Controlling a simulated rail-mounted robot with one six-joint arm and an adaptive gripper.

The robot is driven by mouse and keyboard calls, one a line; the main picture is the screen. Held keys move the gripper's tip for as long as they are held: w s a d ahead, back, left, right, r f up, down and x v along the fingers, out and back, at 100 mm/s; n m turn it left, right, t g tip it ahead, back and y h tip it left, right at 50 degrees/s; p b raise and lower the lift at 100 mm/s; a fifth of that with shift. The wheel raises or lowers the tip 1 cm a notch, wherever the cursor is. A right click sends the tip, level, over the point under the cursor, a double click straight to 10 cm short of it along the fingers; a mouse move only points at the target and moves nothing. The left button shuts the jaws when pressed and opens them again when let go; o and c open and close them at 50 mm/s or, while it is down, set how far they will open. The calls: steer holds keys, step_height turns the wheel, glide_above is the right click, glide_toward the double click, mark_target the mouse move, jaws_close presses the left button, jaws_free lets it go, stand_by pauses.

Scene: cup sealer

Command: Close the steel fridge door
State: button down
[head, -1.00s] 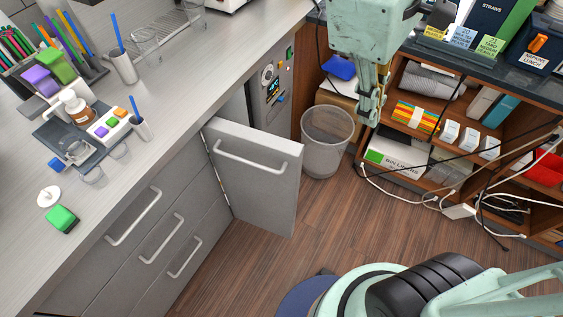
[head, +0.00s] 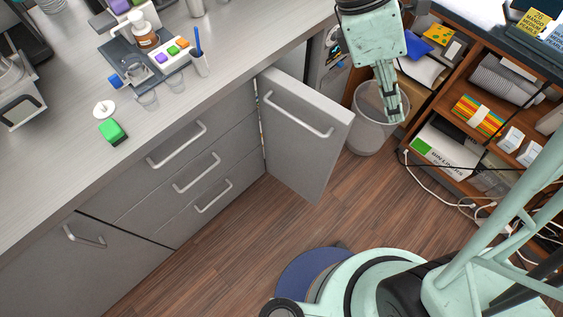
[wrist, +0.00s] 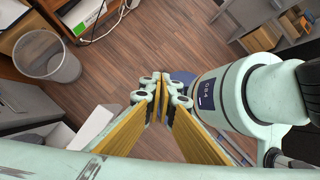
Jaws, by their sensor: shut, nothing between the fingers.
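The steel fridge door (head: 304,150) stands open in the head view, swung out from the counter front with its bar handle (head: 300,115) facing me. The fridge opening behind it is mostly hidden by the door. My gripper (head: 397,112) hangs to the right of the door's free edge, apart from it in the picture, and overlaps the waste bin. Its fingers are shut and empty. In the wrist view my gripper (wrist: 163,88) has its fingertips together over the floor. A pale panel (wrist: 92,130) at lower left there may be the door; I cannot be sure.
A mesh waste bin (head: 372,128) stands beyond the door, and shows in the wrist view (wrist: 48,58). An open shelf (head: 470,110) with boxes and loose cables (head: 440,188) is at the right. Drawers (head: 190,175) lie left of the door. The wooden floor (head: 240,235) before it is clear.

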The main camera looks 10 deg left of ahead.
mark_target(329, 147)
steer(key=s+a+f+m+t+h, duration=0.1)
steer(key=s+a+f+m+t, duration=0.1)
steer(key=a+f+m+t, duration=0.3)
steer(key=s+a+f+m+t+h, duration=0.1)
steer(key=s+a+f+m+t, duration=0.1)
steer(key=a+f+m+t, duration=0.4)
steer(key=s+a+f+m+t+h, duration=0.1)
steer(key=a+f+m+t, duration=0.5)
steer(key=f+m, duration=0.7)
step_height(329, 147, down, 10)
steer(key=shift+s+f+t, duration=0.2)
steer(key=shift+s+t, duration=0.1)
steer(key=shift+s, duration=0.15)
stand_by(0.4)
steer(key=shift+w, duration=0.15)
stand_by(0.4)
steer(key=shift+b+x, duration=0.5)
steer(key=shift+x, duration=6.15)
steer(key=shift+d+r, duration=0.1)
steer(key=shift+d, duration=0.05)
steer(key=shift+w+d, duration=0.1)
steer(key=shift+w, duration=0.15)
